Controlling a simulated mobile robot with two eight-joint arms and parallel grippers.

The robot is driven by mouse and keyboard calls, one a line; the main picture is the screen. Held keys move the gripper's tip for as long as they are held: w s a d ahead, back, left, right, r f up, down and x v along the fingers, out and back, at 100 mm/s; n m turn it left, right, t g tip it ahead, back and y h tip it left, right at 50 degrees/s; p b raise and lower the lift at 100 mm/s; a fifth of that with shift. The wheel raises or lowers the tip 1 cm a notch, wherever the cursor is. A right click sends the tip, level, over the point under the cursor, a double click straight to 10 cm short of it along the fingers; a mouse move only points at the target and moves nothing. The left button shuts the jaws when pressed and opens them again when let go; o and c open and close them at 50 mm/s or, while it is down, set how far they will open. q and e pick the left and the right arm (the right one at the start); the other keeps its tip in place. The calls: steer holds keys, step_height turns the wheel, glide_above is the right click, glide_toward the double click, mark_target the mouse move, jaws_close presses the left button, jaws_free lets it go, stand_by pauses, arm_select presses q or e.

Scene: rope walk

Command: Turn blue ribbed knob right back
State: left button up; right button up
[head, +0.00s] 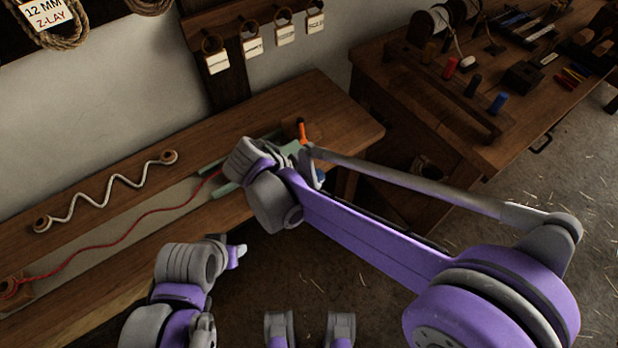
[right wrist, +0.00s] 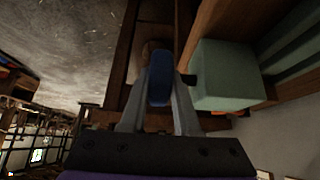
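The blue ribbed knob (right wrist: 160,82) shows in the right wrist view, beside a pale green block (right wrist: 222,75). My right gripper (right wrist: 161,90) has one finger on each side of it and looks shut on it. In the head view only a bit of the blue knob (head: 320,175) shows at the bench's front edge; my right arm hides the rest and most of the green device (head: 228,188). My left gripper (head: 238,252) hangs in front of the bench, away from the knob; its fingers are too small to read.
An orange handle (head: 302,131) stands up on the device, close to my right wrist. A red cord (head: 130,219) runs left from the device along the bench (head: 345,128). A white wavy cord (head: 105,192) lies behind it. A tool table (head: 420,110) stands at right.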

steer(key=o, duration=0.4)
steer(key=shift+o, duration=0.2)
steer(key=p+v, duration=0.1)
steer(key=v, duration=0.9)
steer(key=shift+a+r, duration=0.2)
steer(key=shift+r, duration=0.15)
steer(key=shift+s, duration=0.15)
